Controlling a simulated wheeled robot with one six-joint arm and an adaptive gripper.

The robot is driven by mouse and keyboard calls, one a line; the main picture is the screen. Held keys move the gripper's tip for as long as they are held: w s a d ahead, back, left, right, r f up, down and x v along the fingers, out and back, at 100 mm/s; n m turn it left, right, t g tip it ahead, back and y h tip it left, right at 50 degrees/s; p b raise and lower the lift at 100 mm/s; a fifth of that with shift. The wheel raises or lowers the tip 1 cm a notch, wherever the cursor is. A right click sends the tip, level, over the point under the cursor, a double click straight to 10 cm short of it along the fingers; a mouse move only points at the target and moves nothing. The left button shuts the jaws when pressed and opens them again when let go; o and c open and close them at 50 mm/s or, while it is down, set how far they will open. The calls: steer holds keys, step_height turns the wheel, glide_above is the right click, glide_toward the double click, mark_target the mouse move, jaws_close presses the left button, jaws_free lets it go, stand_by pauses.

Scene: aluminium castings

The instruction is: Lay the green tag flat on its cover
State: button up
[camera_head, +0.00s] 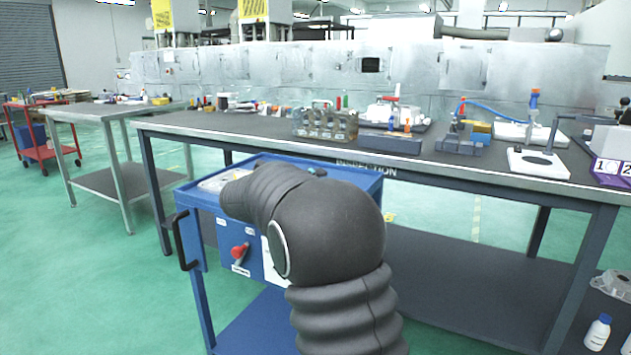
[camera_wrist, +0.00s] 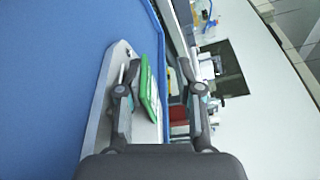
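The green tag (camera_wrist: 149,92) shows in the wrist view as a small green block with a pale side face. It appears between my fingers in the picture, nearer the left one. The cover appears to be the light grey rounded plate (camera_wrist: 98,122) beside and behind the tag; I cannot tell whether they touch. My gripper (camera_wrist: 160,72) is open, with a clear gap between the tag and the right finger. In the head view my arm hides the gripper, and the tag cannot be made out. A light metal part (camera_head: 222,180) shows on the blue cart there.
The blue cart (camera_head: 196,196) stands against the dark inspection bench (camera_head: 240,128), which carries fixtures and bottles. A grey table (camera_head: 100,111) stands left.

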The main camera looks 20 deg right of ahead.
steer(key=v, duration=1.1)
steer(key=shift+f, duration=0.2)
steer(key=shift+s+a+r, duration=0.15)
steer(key=shift+a, duration=0.25)
